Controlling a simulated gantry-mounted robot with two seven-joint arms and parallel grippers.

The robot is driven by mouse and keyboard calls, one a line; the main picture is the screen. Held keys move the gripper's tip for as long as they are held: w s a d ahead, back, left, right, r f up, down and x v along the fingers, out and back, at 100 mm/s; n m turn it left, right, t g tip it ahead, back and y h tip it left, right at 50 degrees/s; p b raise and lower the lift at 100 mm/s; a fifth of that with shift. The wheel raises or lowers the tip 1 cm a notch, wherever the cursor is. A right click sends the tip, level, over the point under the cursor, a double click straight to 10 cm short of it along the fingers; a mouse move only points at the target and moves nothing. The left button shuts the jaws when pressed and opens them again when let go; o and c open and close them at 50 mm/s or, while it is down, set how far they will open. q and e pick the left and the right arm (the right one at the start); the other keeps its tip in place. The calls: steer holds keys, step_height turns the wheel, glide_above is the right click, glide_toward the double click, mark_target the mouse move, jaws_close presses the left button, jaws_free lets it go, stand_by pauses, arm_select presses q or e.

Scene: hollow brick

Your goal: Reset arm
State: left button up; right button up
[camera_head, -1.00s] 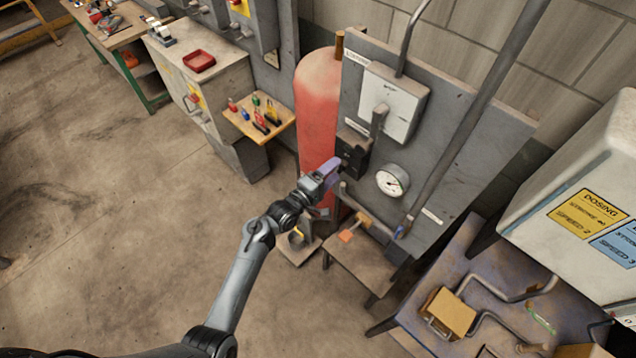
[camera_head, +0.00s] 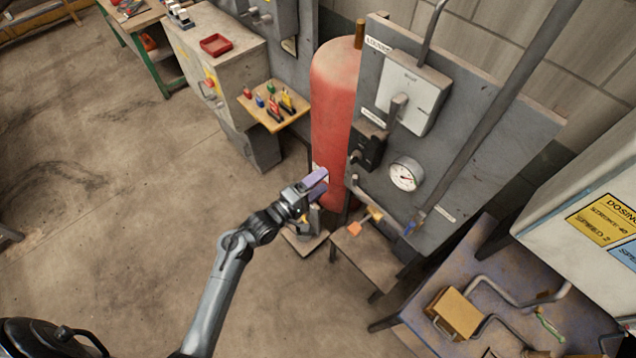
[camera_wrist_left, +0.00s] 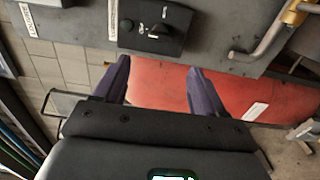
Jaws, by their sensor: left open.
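My left gripper (camera_head: 318,183) is open and empty in the head view, in front of the lower part of the red cylinder (camera_head: 333,100). Its two purple fingers stand apart in the left wrist view (camera_wrist_left: 158,80), with the red cylinder (camera_wrist_left: 160,88) behind the gap. The black switch box (camera_head: 368,146) on the grey panel is up and to the right of the fingers, apart from them. It also shows at the top of the left wrist view (camera_wrist_left: 152,27). My right gripper is not in view.
A pressure gauge (camera_head: 406,174) and a white lever box (camera_head: 412,92) are on the grey panel (camera_head: 470,110). A small table (camera_head: 368,256) stands below. A wooden shelf with small tools (camera_head: 272,108) juts out at the left. The floor (camera_head: 110,200) at the left is clear.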

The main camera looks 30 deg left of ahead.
arm_select(q)
steer(key=shift+f, duration=0.1)
steer(key=s+d+f+m+g+y+p, duration=0.1)
steer(key=s+d+m+g, duration=0.15)
steer(key=s, duration=0.45)
steer(key=s+d+f+m+g+p, duration=0.1)
steer(key=s+m+g+p, duration=0.15)
steer(key=s, duration=0.35)
steer(key=s+a+r+m+g+y, duration=0.1)
steer(key=s+m+g+y, duration=0.1)
steer(key=s+m+g, duration=0.2)
steer(key=s+a+r+m+g+y, duration=0.1)
steer(key=s+r+m+g+y, duration=0.1)
steer(key=s+m+g, duration=0.2)
steer(key=s+m, duration=0.3)
steer(key=s, duration=0.3)
steer(key=shift+s+r+m+g, duration=0.2)
steer(key=shift+m+g, duration=0.1)
steer(key=shift+m, duration=0.1)
